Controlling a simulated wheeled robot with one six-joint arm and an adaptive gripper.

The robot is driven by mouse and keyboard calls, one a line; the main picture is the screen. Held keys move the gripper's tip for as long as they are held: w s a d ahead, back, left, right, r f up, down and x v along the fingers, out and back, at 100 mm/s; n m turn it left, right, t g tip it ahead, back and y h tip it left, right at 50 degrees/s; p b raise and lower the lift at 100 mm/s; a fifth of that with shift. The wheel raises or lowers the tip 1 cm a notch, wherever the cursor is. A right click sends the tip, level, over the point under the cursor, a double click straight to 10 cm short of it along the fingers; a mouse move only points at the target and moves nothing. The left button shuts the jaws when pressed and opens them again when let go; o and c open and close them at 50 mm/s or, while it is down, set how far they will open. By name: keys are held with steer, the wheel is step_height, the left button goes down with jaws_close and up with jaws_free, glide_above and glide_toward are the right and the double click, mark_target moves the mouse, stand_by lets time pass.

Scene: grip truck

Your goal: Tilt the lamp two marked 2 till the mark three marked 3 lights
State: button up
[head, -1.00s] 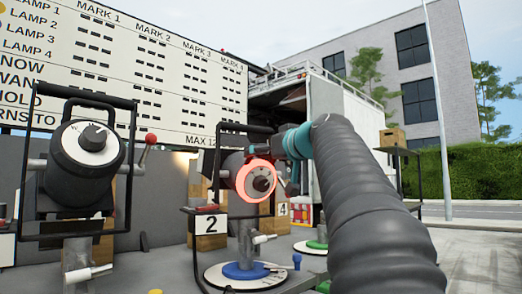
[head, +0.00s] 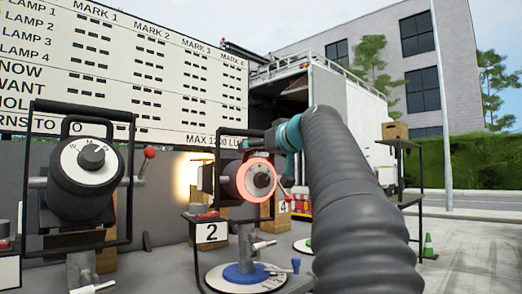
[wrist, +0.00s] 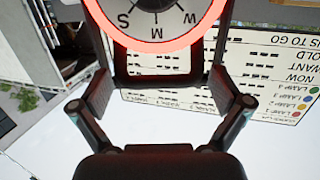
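Lamp two (head: 231,183) is a dark drum with a red-glowing ring round its dial (head: 263,180). It stands on a post with a blue-centred round base, beside a white plate marked 2 (head: 211,232). A dark handle frame rises above it. My gripper (head: 287,147) is at the lamp's right side, partly hidden by my arm. In the wrist view, my gripper's fingers (wrist: 163,103) are spread apart, with the dark frame (wrist: 160,82) beyond and the red-ringed dial (wrist: 160,18) above. I see nothing clamped between them. I cannot make out a mark three light.
Another lamp (head: 85,175) with a red-knobbed lever stands at the near left. A large board (head: 130,75) of lamp and mark readings is behind. A plate marked 4 (head: 284,207), an open truck (head: 345,140) and a small table (head: 405,165) are to the right.

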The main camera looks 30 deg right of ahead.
steer(key=s+r, duration=0.1)
steer(key=s, duration=1.1)
steer(key=shift+r, duration=0.2)
